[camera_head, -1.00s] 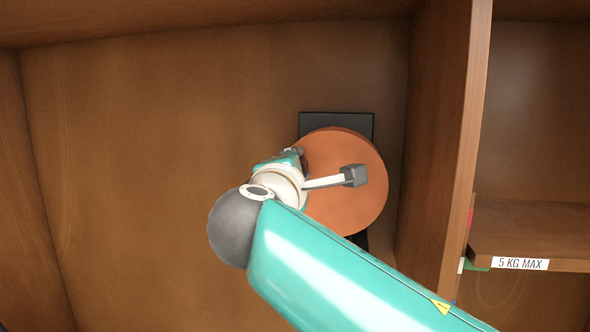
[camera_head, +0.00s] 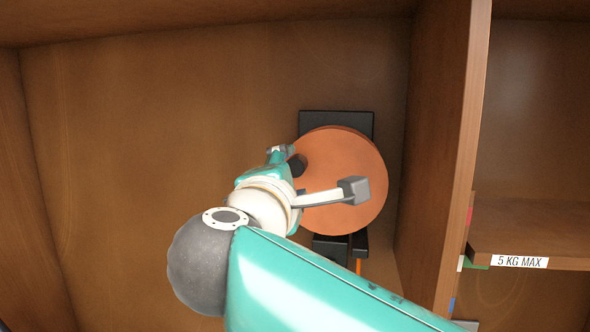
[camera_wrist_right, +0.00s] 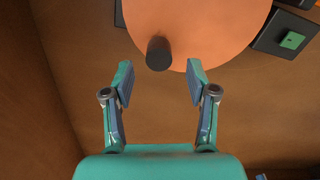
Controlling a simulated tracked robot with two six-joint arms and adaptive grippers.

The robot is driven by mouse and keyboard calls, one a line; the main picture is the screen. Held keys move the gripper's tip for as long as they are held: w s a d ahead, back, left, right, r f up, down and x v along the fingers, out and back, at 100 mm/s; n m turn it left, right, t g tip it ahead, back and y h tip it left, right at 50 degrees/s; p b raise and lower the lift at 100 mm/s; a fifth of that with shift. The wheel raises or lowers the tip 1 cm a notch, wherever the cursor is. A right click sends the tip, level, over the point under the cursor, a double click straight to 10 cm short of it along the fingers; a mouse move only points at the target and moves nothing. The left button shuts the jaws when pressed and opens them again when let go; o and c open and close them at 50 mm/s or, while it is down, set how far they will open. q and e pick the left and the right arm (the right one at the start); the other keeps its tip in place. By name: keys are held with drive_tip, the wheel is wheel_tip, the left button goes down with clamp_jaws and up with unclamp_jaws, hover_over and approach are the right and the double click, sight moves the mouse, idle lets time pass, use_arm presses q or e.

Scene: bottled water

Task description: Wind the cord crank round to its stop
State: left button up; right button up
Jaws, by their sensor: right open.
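The cord crank is an orange disc (camera_head: 345,165) on a dark backing plate (camera_head: 337,122) against the cabinet's back panel. Its short dark knob (camera_head: 298,165) is at the disc's left edge in the head view. In the right wrist view the knob (camera_wrist_right: 159,54) stands out from the rim of the disc (camera_wrist_right: 200,25). My right gripper (camera_wrist_right: 160,76) is open and empty, its two fingers spread to either side of the knob's line, with the knob just beyond the fingertips. In the head view the right gripper (camera_head: 281,154) is beside the knob, partly hidden by my wrist. My left gripper is not in view.
A wooden divider (camera_head: 445,150) stands close to the right of the disc. Beyond it is a shelf with a "5 KG MAX" label (camera_head: 520,261). Dark parts (camera_head: 331,248) show below the disc. The cabinet's back panel (camera_head: 150,130) is clear to the left.

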drive_tip(key=s+a, duration=0.1)
drive_tip(key=s, duration=0.5)
drive_tip(key=shift+a, duration=0.15)
